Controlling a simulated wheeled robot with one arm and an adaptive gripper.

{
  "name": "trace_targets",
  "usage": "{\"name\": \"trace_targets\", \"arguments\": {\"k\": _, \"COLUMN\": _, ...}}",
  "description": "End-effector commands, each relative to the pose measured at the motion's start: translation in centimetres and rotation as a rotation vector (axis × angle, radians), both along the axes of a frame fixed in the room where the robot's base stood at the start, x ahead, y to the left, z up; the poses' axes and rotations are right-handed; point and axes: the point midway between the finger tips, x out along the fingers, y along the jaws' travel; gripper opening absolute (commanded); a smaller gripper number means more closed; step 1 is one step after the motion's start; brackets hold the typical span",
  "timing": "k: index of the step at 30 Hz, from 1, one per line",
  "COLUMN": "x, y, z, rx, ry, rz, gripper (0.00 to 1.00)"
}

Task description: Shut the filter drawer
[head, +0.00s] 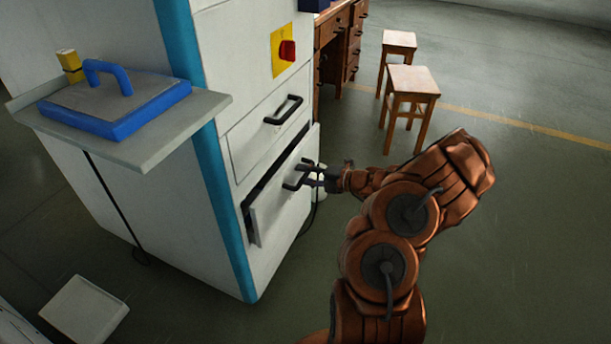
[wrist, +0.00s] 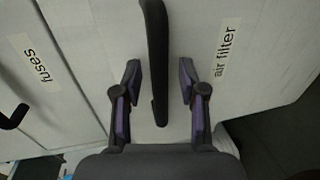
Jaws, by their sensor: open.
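The filter drawer (head: 272,212) is the lower white drawer of the cabinet. It stands out a little, with a dark gap along its top and side. In the wrist view its front (wrist: 260,50) carries the label "air filter". Its black handle (wrist: 155,55) runs between my two fingers, with space on both sides. My gripper (head: 312,175) is open at the handle in the head view; the wrist view also shows my gripper (wrist: 158,82) apart from the handle. Contact with the drawer front cannot be told.
The upper drawer (head: 262,123), labelled "fuses" in the wrist view (wrist: 42,68), is shut. A grey shelf (head: 205,108) with a blue-handled lid (head: 130,95) juts from the cabinet's left. Wooden stools (head: 412,82) and a desk (head: 350,40) stand behind. Floor on the right is clear.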

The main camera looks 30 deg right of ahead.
Motion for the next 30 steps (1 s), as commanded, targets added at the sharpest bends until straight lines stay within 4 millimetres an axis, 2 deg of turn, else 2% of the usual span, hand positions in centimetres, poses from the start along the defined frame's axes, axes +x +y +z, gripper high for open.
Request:
{"name": "trace_targets", "arguments": {"k": 2, "x": -0.01, "y": -0.01, "z": 0.0, "rx": 0.0, "ry": 0.0, "rz": 0.0, "gripper": 0.41}}
{"name": "trace_targets", "arguments": {"k": 14, "x": -0.03, "y": -0.02, "z": 0.01, "rx": 0.0, "ry": 0.0, "rz": 0.0, "gripper": 0.0}}
{"name": "trace_targets", "arguments": {"k": 30, "x": -0.01, "y": -0.04, "z": 0.02, "rx": 0.0, "ry": 0.0, "rz": -0.001, "gripper": 0.0}}
